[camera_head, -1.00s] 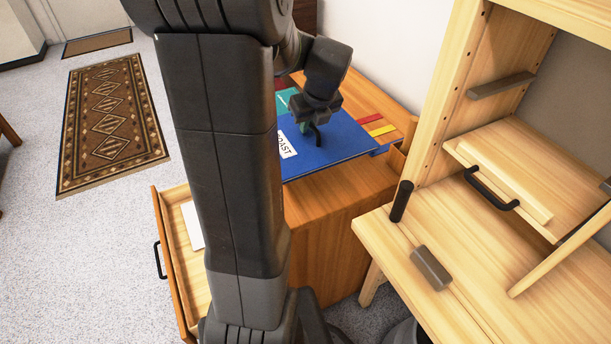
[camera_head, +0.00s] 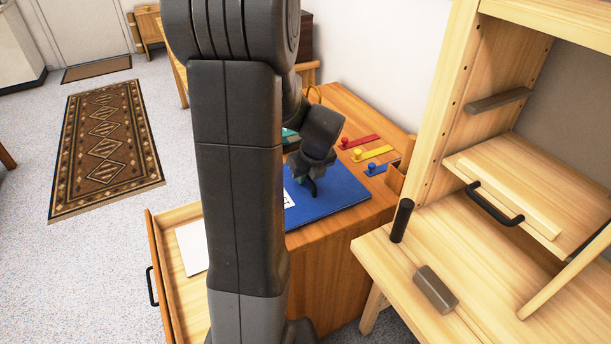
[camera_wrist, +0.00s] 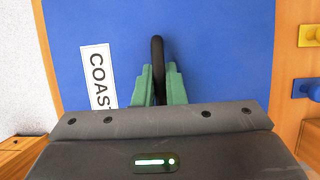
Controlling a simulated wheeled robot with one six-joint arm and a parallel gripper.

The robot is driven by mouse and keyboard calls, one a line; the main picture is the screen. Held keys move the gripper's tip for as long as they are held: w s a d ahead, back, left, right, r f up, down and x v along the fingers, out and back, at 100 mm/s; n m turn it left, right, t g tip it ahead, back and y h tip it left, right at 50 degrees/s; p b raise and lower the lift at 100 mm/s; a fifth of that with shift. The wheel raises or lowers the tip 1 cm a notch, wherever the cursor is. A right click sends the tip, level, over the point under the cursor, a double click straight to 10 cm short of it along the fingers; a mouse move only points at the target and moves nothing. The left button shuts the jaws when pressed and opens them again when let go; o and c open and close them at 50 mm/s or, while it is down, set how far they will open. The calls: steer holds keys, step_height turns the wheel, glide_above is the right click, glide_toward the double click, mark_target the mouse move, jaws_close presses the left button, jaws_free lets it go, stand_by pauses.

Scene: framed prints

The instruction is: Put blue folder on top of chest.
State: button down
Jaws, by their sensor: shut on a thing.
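The blue folder (camera_head: 335,195) lies flat over the top of the wooden chest (camera_head: 330,265), near its front edge; whether it touches the top I cannot tell. In the wrist view the folder (camera_wrist: 225,60) shows a white label with "COAST" and a black upright handle (camera_wrist: 158,60). My gripper (camera_head: 312,182) is above the folder, its green fingers in the wrist view (camera_wrist: 158,88) shut on that handle. My arm hides the folder's left part in the head view.
The chest's drawer (camera_head: 155,265) is open, with a white sheet (camera_head: 190,247) inside. Red (camera_head: 360,142), yellow (camera_head: 372,154) and blue (camera_head: 380,168) knobbed pieces lie at the chest's right. A pale wooden desk (camera_head: 400,262) stands close on the right.

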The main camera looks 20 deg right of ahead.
steer(key=shift+f, duration=0.1)
steer(key=c, duration=1.5)
jaws_free()
steer(key=p+v, duration=0.2)
steer(key=v, duration=1)
steer(key=shift+p, duration=0.35)
